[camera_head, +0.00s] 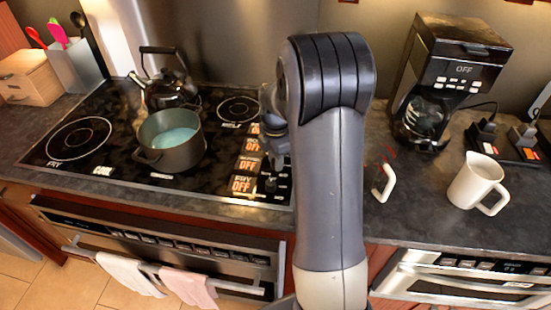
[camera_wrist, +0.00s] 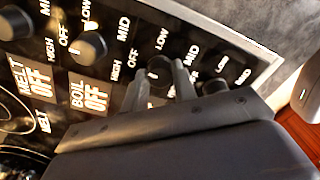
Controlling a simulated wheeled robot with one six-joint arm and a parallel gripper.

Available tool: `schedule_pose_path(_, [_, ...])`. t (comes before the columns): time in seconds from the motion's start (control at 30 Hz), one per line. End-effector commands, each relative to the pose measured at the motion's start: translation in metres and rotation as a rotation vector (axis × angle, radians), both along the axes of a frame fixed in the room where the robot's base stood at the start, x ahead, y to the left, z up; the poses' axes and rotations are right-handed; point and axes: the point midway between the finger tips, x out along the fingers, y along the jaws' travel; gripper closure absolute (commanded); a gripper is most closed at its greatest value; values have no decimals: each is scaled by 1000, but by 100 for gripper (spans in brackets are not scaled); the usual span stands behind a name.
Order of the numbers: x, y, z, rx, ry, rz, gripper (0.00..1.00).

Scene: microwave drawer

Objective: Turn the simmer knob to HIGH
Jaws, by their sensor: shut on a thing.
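In the wrist view, my gripper (camera_wrist: 158,78) has one finger on each side of a dark round stove knob (camera_wrist: 160,68) and is shut on it. OFF, LOW, MID and HIGH are printed around the knobs. My gripper body covers the display beside the held knob, so I cannot read its burner name or its pointer. The neighbouring displays read MELT OFF (camera_wrist: 32,78) and BOIL OFF (camera_wrist: 91,95). In the head view my arm hides most of the knob row, and the display column (camera_head: 242,184) shows OFF.
Other knobs (camera_wrist: 88,47) stand close beside the held one. A green pot (camera_head: 172,150) and a dark kettle (camera_head: 172,85) are on the cooktop at left. A coffee maker (camera_head: 450,70) and a white pitcher (camera_head: 470,182) stand on the right counter.

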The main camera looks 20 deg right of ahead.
Motion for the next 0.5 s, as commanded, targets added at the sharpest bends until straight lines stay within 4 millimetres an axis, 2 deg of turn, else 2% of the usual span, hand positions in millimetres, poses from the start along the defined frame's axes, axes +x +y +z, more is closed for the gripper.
schedule_pose_path(0.5, [0,0,0,0,-2,-462,96])
